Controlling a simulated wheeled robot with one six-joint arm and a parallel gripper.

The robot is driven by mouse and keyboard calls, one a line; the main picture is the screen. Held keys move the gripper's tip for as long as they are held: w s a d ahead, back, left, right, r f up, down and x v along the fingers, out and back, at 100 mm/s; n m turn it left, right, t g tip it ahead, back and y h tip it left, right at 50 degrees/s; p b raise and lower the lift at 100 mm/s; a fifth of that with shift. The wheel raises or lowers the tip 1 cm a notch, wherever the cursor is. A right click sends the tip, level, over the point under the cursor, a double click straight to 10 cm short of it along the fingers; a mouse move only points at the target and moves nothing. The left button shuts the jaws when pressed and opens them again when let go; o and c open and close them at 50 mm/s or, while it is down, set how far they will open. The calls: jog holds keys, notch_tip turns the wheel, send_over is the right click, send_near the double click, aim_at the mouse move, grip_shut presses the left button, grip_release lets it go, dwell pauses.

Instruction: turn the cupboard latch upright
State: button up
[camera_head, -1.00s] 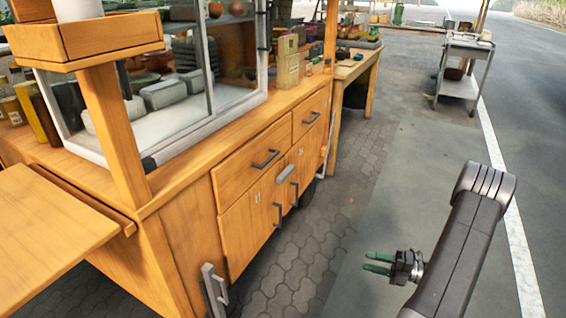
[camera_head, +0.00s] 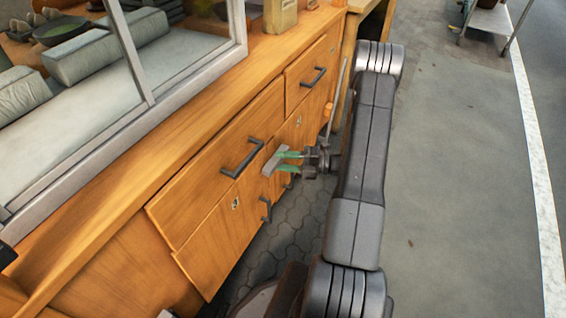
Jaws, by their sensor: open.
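The cupboard latch (camera_head: 273,163) is a short grey bar on the wooden cupboard front, below the drawers and across the seam between the doors. It lies sideways, roughly along the line of the drawer edges, not upright. The left cupboard door (camera_head: 213,236) is in view; my gripper and arm hide part of the right door.
Dark handles stick out near the latch: a drawer handle (camera_head: 241,160) to its left, another drawer handle (camera_head: 314,77) above right, and a door handle (camera_head: 266,209) below. A glass case (camera_head: 135,125) stands on the counter.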

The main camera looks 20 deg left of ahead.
jog(key=shift+s+a, duration=0.1)
jog(key=shift+a, duration=0.3)
jog(key=shift+c, duration=0.4)
grip_shut()
